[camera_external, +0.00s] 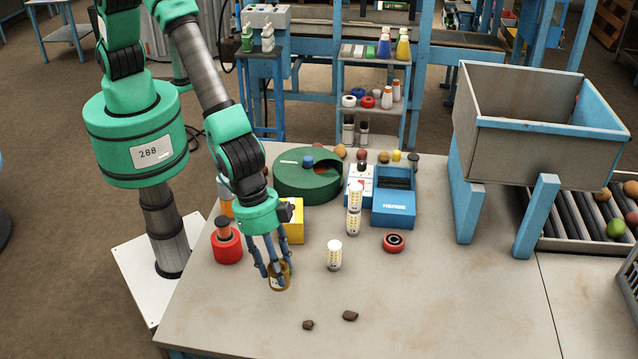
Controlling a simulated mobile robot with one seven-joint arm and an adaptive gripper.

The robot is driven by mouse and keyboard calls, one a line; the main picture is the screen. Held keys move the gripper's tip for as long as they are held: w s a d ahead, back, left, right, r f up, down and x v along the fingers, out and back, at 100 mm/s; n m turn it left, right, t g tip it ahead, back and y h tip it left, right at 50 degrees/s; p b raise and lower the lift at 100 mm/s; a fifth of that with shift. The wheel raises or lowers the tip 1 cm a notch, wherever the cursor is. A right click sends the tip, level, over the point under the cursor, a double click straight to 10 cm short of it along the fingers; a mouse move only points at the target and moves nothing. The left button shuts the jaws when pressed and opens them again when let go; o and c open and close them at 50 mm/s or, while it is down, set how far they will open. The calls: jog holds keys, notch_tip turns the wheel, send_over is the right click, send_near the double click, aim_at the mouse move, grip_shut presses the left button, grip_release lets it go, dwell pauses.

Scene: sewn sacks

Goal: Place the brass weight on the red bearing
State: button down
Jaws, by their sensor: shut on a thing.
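The brass weight (280,284) is a small golden-brown piece held between the fingers of my gripper (275,275). My gripper points down over the front left of the table, shut on the weight. The fingers hide part of the weight, and I cannot tell whether its underside touches the table. The red bearing (394,242) is a red ring with a dark centre, lying flat on the table to the right of and farther back than my gripper. Nothing sits on it.
A white-and-yellow cylinder (334,255) stands between my gripper and the bearing. Behind are a taller one (354,222), a blue box (393,209), a green round device (298,185) and a yellow box (295,228). A red pot (226,248) stands left. Two brown lumps (350,315) lie in front.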

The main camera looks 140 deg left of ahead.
jog(key=w+a+r+b, duration=0.1)
jog(key=w+a+b, duration=0.2)
jog(key=a, duration=1.7)
notch_tip(320, 180, up, 2)
jog(key=b, duration=0.2)
send_over(392, 239)
jog(key=shift+w+a+n, duration=0.1)
jog(key=shift+n, duration=0.3)
jog(key=shift+f, duration=0.1)
notch_tip(392, 239, down, 6)
jog(key=shift+p, duration=0.3)
jog(key=shift+f, duration=1.9)
jog(key=shift+f, duration=0.1)
jog(key=c, duration=1)
grip_release()
jog(key=shift+f, duration=0.1)
